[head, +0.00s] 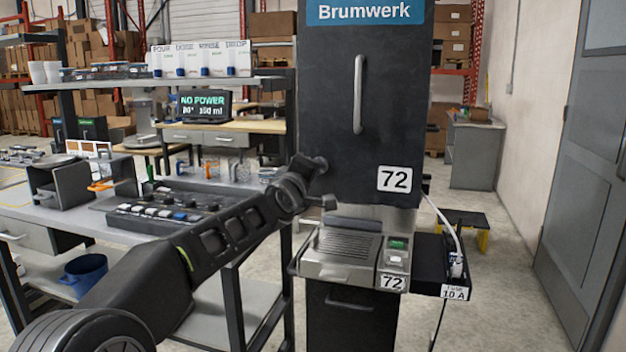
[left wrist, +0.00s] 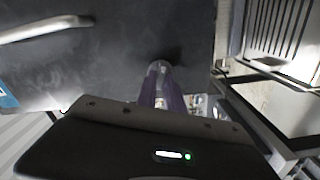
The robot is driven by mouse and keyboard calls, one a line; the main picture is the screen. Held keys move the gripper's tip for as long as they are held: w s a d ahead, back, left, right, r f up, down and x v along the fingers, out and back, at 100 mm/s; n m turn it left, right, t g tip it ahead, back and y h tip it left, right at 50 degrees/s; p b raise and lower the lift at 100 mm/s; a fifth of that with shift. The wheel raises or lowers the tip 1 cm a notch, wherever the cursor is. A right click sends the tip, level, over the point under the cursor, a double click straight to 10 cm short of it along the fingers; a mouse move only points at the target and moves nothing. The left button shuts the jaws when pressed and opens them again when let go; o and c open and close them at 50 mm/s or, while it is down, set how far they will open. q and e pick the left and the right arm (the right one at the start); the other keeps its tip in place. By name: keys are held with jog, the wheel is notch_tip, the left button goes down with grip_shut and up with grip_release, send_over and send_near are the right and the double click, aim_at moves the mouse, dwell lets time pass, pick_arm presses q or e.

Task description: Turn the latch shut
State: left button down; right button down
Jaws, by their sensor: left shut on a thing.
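The tall dark dispenser door (head: 350,110) carries a vertical metal handle (head: 359,94) and a "72" label. In the head view my left arm reaches to the door's lower left edge, with my left gripper (head: 325,190) close against it. In the left wrist view the left gripper (left wrist: 161,75) has its purple fingers close together, shut on a small pale piece at the dark door face, apparently the latch (left wrist: 160,66). Fingers and hand hide most of the latch, so I cannot tell its angle. The door looks shut. My right gripper is in neither view.
Below the door is a metal drip tray (head: 343,248) with a small button panel (head: 397,252). A black side shelf (head: 440,265) with a fuse label sticks out right. Left is a bench with a control box (head: 165,212); a display (head: 205,105) reads "NO POWER".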

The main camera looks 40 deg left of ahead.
pick_arm(q)
jog(key=n+b, duration=0.1)
jog(key=n, duration=0.3)
jog(key=shift+f, duration=0.1)
dwell(0.3)
jog(key=c, duration=1.5)
grip_release()
jog(key=shift+o, duration=0.2)
jog(key=shift+s, duration=0.1)
jog(key=v, duration=0.7)
jog(key=shift+s+d, duration=0.15)
jog(key=shift+s, duration=0.15)
